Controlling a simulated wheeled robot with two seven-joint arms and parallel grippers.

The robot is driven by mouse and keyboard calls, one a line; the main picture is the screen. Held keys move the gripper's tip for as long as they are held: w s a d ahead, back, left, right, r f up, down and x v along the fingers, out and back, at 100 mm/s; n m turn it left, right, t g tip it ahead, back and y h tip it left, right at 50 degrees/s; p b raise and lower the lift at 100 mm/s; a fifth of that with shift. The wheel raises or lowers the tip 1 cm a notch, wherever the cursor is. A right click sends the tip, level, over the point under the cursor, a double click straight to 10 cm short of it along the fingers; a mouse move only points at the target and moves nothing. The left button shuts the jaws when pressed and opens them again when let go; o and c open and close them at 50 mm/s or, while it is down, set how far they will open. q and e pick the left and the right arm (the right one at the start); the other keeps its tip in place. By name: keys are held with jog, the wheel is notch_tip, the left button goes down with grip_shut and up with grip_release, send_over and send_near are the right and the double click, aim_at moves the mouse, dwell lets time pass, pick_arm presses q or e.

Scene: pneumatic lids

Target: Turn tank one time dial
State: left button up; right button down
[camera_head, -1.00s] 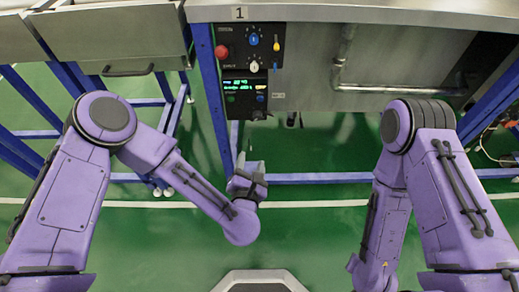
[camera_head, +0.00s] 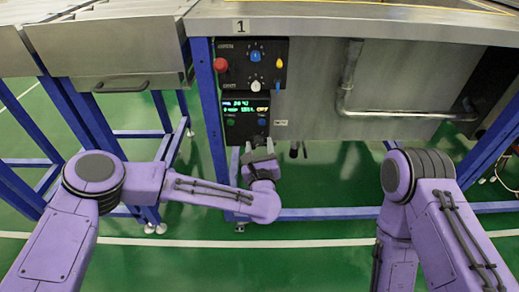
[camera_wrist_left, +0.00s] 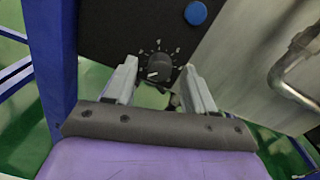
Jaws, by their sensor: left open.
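Tank one's black control panel (camera_head: 240,134) carries a label "1" above it. In the left wrist view a black dial (camera_wrist_left: 160,67) with a white pointer line and white tick marks sits low on the panel; its name cannot be read. My left gripper (camera_head: 258,147) is open at the panel's lower edge. In the wrist view its fingertips (camera_wrist_left: 159,63) appear on either side of the dial; I cannot tell whether they touch it. The gripper hides the dial in the head view. My right arm (camera_head: 440,215) is at the right; its gripper is out of sight.
Above are a red button (camera_head: 221,65), a blue knob (camera_head: 255,56), a white knob (camera_head: 254,86) and a lit display (camera_head: 246,105). A blue button (camera_wrist_left: 196,13) lies near the dial. Blue frame legs (camera_head: 207,100) and a metal pipe (camera_head: 348,75) flank the panel.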

pick_arm(q)
grip_shut()
jog(key=shift+m, duration=0.4)
jog(key=m, duration=0.3)
jog(key=shift+m+p, duration=0.3)
jog(key=m, duration=0.3)
jog(key=shift+m+p, duration=0.4)
jog(key=m+p, duration=0.1)
jog(key=m, duration=0.2)
jog(key=shift+m+h, duration=0.3)
jog(key=shift+m, duration=0.1)
jog(key=m+p, duration=0.1)
jog(key=m, duration=0.3)
jog(key=shift+a+t, duration=0.1)
jog(key=shift+t, duration=0.2)
jog(key=shift+f+m, duration=0.1)
jog(key=shift+m, duration=0.3)
